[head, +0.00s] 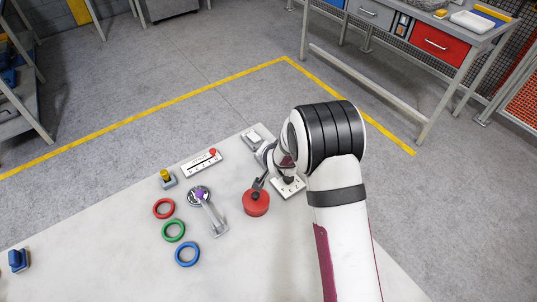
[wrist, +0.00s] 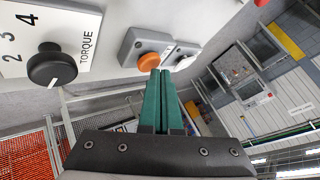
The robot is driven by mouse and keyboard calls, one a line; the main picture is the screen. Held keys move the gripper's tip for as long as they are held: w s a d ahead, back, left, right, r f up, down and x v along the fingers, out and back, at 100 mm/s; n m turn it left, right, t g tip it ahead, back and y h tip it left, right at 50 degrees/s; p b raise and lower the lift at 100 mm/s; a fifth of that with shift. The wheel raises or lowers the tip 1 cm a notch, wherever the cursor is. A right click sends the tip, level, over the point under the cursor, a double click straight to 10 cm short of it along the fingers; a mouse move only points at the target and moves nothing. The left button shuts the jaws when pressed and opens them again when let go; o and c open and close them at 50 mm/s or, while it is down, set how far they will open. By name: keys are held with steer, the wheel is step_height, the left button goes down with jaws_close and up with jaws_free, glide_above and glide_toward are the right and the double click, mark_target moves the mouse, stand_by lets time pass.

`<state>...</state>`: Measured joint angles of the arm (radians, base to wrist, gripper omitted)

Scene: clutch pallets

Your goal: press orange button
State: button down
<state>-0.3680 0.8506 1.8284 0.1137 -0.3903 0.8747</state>
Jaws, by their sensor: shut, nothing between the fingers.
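The orange button (wrist: 149,62) is a round domed cap on a grey box (wrist: 136,45), in the upper middle of the wrist view. My gripper (wrist: 160,73) has dark green fingers that are shut with nothing between them. The fingertips appear right at the lower right edge of the button; I cannot tell if they touch it. In the head view the pale box (head: 253,137) stands at the far edge of the table, and my wrist is just right of it. The orange cap cannot be made out there, and my fingertips are hard to make out.
A black torque knob (wrist: 52,66) on a white plate is left of the fingers. On the table (head: 130,240) are a red disc (head: 256,203), a slider panel (head: 203,163), a purple-knobbed lever (head: 200,195), a yellow-topped switch (head: 167,179), and red, green and blue rings (head: 187,265).

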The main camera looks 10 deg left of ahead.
steer(key=shift+f, duration=0.35)
stand_by(0.5)
steer(key=shift+r, duration=0.8)
step_height(320, 180, up, 6)
stand_by(0.4)
